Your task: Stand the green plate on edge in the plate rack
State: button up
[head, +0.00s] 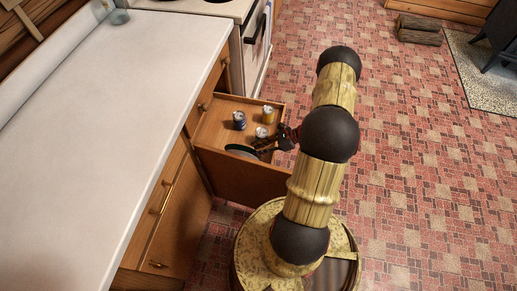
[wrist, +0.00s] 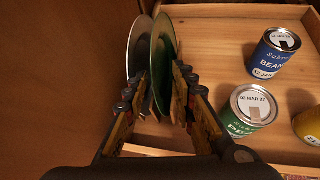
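The green plate (wrist: 162,55) stands on edge, tilted a little, at the left of the open drawer in the wrist view. A paler plate (wrist: 138,45) stands on edge close to its left. In the head view my gripper (head: 268,146) reaches low into the drawer, beside a dark plate edge (head: 240,150). Light wooden pieces near the fingers may belong to the plate rack; they are mostly hidden behind fingers and plates.
The drawer (head: 215,128) holds a blue can (wrist: 277,55), a green can (wrist: 250,110) and a yellow can (wrist: 310,125) to the right of the plates. The drawer's side wall is close on the left. A white counter (head: 110,110) lies left of the drawer.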

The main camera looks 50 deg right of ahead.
jog(key=shift+o, duration=0.3)
jog(key=v, duration=1.2)
jog(key=shift+f, duration=0.1)
dwell(0.5)
